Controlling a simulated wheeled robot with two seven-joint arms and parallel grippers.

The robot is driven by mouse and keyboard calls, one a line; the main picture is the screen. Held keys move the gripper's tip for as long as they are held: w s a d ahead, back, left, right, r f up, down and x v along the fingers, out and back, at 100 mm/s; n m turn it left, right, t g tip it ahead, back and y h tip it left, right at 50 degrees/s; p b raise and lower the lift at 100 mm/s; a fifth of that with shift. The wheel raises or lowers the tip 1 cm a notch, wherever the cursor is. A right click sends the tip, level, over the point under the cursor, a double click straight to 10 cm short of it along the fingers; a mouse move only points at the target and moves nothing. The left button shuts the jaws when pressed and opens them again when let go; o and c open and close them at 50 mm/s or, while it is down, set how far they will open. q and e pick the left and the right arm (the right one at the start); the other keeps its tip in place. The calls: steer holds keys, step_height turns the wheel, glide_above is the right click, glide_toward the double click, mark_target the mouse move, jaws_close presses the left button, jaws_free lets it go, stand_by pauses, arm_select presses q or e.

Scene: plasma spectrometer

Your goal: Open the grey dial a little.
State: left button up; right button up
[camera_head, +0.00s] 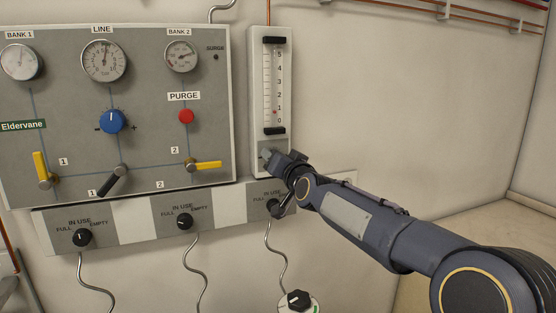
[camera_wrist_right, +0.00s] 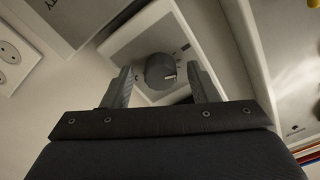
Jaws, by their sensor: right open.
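The grey dial (camera_wrist_right: 160,72) is a round knob with a white pointer mark on the pale flow meter housing, centred between my right gripper's fingers in the right wrist view. In the head view the dial (camera_head: 265,154) shows only in part at the foot of the flow meter (camera_head: 256,100), mostly behind my gripper. My right gripper (camera_head: 280,159) is open, one finger on each side of the dial. A gap seems to show between the fingers and the knob; contact is not clear. A small red mark sits near 1 on the flow meter's scale. My left gripper is out of view.
Left of the flow meter is a grey panel (camera_head: 70,110) with gauges, a blue knob (camera_head: 112,121), a red purge button (camera_head: 186,116) and several levers. Below runs a strip with black IN USE knobs (camera_head: 82,237). The wall to the right is clear up to the pipes.

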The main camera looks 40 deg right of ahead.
steer(key=p+v, duration=0.1)
steer(key=v, duration=0.6)
steer(key=shift+s+p, duration=0.2)
steer(key=shift+p, duration=0.1)
stand_by(0.7)
